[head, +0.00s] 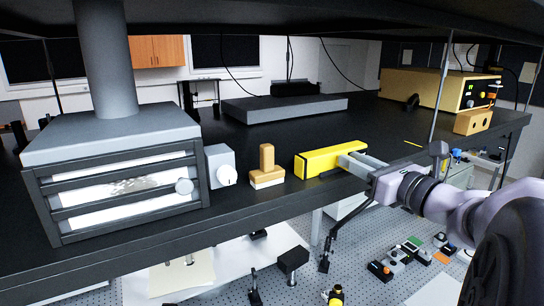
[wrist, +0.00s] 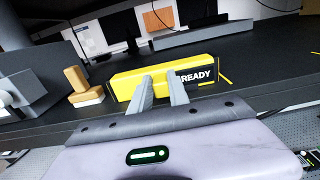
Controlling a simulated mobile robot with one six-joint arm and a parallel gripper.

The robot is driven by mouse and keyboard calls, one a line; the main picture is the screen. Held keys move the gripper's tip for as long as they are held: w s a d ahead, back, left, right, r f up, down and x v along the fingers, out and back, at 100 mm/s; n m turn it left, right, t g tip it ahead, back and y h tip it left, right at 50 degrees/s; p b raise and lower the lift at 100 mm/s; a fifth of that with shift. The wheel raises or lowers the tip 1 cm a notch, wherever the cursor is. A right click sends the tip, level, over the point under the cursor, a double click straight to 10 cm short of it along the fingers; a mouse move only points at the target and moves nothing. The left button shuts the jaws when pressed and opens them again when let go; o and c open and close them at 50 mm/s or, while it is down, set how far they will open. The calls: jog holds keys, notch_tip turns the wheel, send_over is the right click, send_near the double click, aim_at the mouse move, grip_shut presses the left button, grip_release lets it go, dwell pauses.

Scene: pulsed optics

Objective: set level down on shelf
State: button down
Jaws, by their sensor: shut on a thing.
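The level is a long yellow bar (head: 325,161) at the front of the black shelf (head: 385,130) in the head view. It also shows in the wrist view as a yellow bar (wrist: 140,82) with a dark patch and the letters "READY" at its right end. My gripper (head: 350,163) reaches it from the front right and is shut on it; in the wrist view my fingers (wrist: 160,84) overlap its near side. The level lies roughly along the shelf edge, on or just above the surface; I cannot tell if it touches. Its far side is hidden.
Left of the level stand a wooden-handled block (head: 267,168), a grey box with a white knob (head: 221,166) and a large grey lamp housing (head: 110,160). A wooden block (head: 473,121) sits far right. A flat grey slab (head: 285,107) lies behind.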

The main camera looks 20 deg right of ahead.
jog(key=shift+r, duration=0.1)
notch_tip(320, 180, up, 6)
jog(key=p, duration=0.4)
jog(key=shift+p, duration=0.4)
